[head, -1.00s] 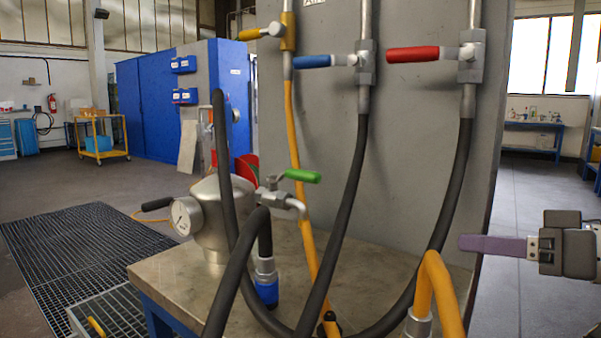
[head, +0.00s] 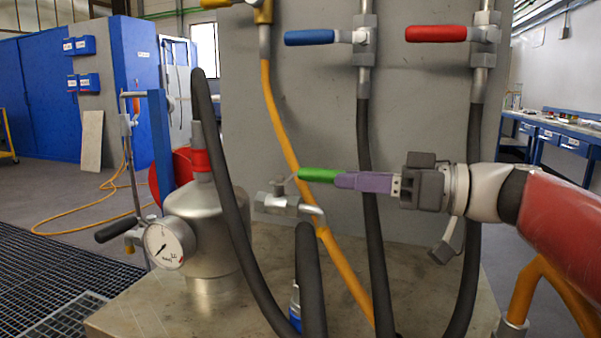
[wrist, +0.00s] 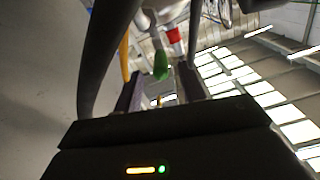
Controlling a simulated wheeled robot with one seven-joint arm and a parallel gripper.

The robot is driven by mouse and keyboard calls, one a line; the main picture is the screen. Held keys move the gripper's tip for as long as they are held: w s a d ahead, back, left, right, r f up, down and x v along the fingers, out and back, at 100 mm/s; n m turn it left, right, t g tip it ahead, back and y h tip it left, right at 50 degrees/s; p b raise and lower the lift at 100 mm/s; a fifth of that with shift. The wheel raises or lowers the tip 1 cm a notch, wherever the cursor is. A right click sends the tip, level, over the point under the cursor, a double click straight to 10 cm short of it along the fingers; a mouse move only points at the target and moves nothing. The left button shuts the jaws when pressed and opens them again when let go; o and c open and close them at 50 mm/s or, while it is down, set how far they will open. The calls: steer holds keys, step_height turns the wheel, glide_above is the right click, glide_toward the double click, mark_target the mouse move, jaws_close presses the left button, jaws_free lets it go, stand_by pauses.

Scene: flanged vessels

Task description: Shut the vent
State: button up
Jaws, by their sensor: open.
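The steel vessel (head: 212,230) stands on a metal bench with a round dial gauge (head: 168,244) on its front. A small valve (head: 276,203) with a green lever handle (head: 318,174) sits beside it; the lever points right, roughly level. No label shows which valve is the vent. My gripper (head: 340,180) has its purple fingers at the lever's free end. In the wrist view, the green handle (wrist: 160,66) shows between the two parted fingers. Whether either finger touches it, I cannot tell.
Yellow (head: 234,3), blue (head: 310,37) and red (head: 436,33) levers sit on the grey panel above. A black hose (head: 370,215) hangs close by my fingers, and a yellow hose (head: 288,140) runs behind the lever. A black lever (head: 117,230) is left of the gauge.

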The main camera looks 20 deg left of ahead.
mark_target(316, 176)
steer(key=a, duration=0.4)
steer(key=a+p, duration=0.1)
steer(key=a, duration=0.1)
steer(key=shift+s+a, duration=0.15)
steer(key=shift+s, duration=0.2)
jaws_close()
